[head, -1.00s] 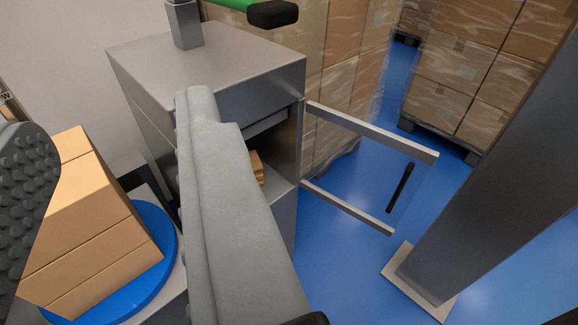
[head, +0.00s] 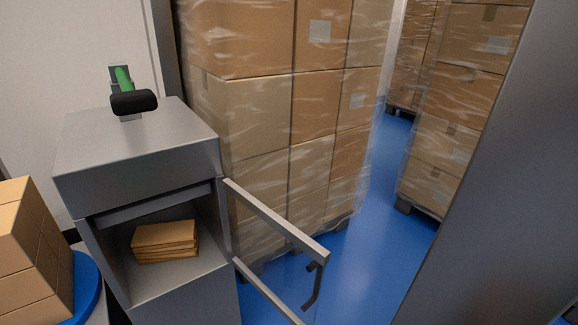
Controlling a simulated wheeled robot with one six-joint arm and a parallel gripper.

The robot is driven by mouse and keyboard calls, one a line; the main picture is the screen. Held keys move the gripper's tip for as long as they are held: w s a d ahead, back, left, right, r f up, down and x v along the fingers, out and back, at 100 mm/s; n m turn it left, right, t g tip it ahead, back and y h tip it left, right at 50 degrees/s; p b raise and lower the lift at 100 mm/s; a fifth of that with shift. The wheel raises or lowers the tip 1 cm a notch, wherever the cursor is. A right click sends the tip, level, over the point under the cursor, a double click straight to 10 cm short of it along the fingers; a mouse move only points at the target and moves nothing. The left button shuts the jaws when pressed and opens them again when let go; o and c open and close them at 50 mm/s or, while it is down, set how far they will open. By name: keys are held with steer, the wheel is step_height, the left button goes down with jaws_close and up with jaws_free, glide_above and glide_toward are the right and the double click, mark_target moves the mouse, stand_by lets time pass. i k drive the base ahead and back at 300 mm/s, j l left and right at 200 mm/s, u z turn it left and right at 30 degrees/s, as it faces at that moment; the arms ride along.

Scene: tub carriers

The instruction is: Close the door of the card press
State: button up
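The card press (head: 140,150) is a grey metal box at the left of the head view, with a green lever and black grip (head: 134,103) on top. Its door (head: 280,222) stands open, swung out to the right from the front right edge. The door has two pale metal rails with what looks like a clear panel between them. A black bar handle (head: 314,286) is near its free end. The lower part of the door is cut off by the frame. A stack of flat brown card (head: 165,242) lies inside the open chamber. My gripper is not in view.
Wrapped pallets of cartons (head: 270,110) stand behind the press and door, with another stack (head: 465,90) further back right. A grey post (head: 500,190) fills the right side. Boxes (head: 30,250) sit on a blue round plate (head: 88,290) at left. Blue floor lies clear between door and post.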

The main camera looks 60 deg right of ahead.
mark_target(320, 255)
steer(key=k+l+u, duration=0.1)
steer(key=k+l, duration=0.45)
steer(key=l, duration=0.3)
steer(key=k+l+u, duration=0.1)
steer(key=k+l, duration=0.5)
steer(key=l, duration=0.2)
steer(key=k+l+u, duration=0.1)
steer(key=k+l, duration=0.5)
steer(key=l, duration=0.15)
steer(key=j+z, duration=0.1)
steer(key=j, duration=0.5)
steer(key=i+j+z, duration=0.15)
steer(key=i+j, duration=0.45)
steer(key=i, duration=0.25)
